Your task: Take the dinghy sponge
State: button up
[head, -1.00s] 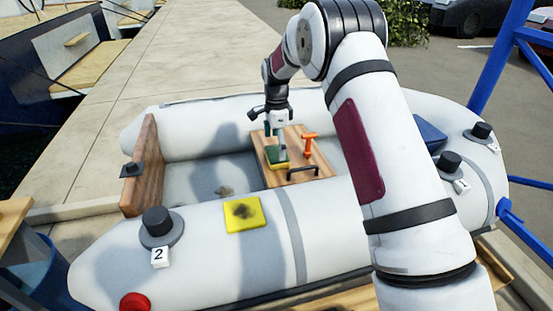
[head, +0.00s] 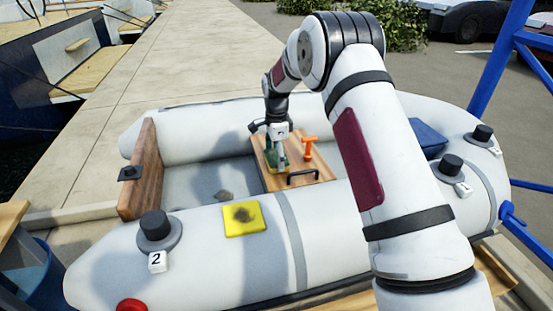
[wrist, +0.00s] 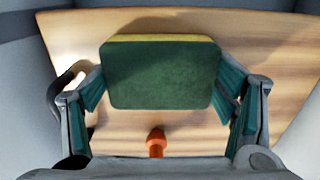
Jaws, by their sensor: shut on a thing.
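The dinghy sponge (wrist: 160,75) has a dark green face and a yellow layer. In the wrist view it sits between the two fingers of my gripper (wrist: 162,90), which touch its left and right sides. In the head view the sponge (head: 277,164) is on or just above the wooden board (head: 316,172) in the inflatable dinghy, partly hidden by my gripper (head: 278,150). My gripper is shut on the sponge. I cannot tell whether the sponge is clear of the board.
An orange tool (head: 308,148) stands on the board close to the sponge. A black handle (head: 303,178) is at the board's near edge. A yellow patch (head: 241,219) lies on the near tube (head: 330,230). The dinghy floor (head: 205,180) left of the board is mostly clear.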

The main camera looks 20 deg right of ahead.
notch_tip(320, 180, up, 10)
jog(key=p, duration=0.2)
jog(key=shift+o, duration=0.6)
jog(key=c, duration=0.4)
